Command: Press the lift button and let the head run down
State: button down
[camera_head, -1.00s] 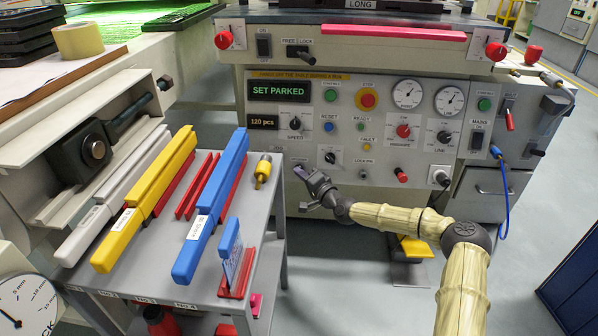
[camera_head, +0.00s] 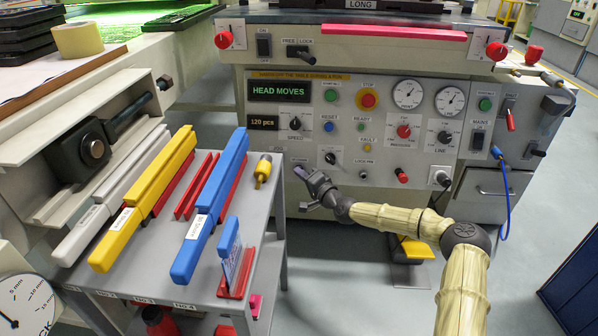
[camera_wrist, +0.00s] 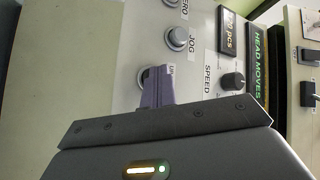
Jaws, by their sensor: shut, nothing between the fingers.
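In the wrist view, my gripper (camera_wrist: 154,76) is shut, with its purple-grey fingertips at a button (camera_wrist: 142,79) on the cream machine panel. The fingers cover most of this button and its label, of which only a first letter like "L" shows. I cannot tell how deep the button is pressed. In the head view, my gripper (camera_head: 302,174) is at the left part of the panel front, beside the table. The green-lettered display (camera_head: 279,91) reads "HEAD MOVES". The head itself cannot be made out.
A JOG button (camera_wrist: 178,39) and the SPEED knob (camera_wrist: 232,80) are close to my fingers. The grey table (camera_head: 262,215) with yellow and blue bars stands left of my gripper. A red stop button (camera_head: 368,99) is higher on the panel. Floor is open at the right.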

jog(key=shift+s+r+p, duration=0.25)
jog(key=shift+s+p, duration=0.5)
jog(key=shift+s, duration=0.05)
jog(key=s+p, duration=0.1)
jog(key=s+r+p, duration=0.1)
jog(key=s+p, duration=0.2)
jog(key=shift+s+r, duration=0.25)
jog(key=shift+s, duration=0.15)
notch_tip(320, 180, up, 34)
jog(key=p, duration=3.4)
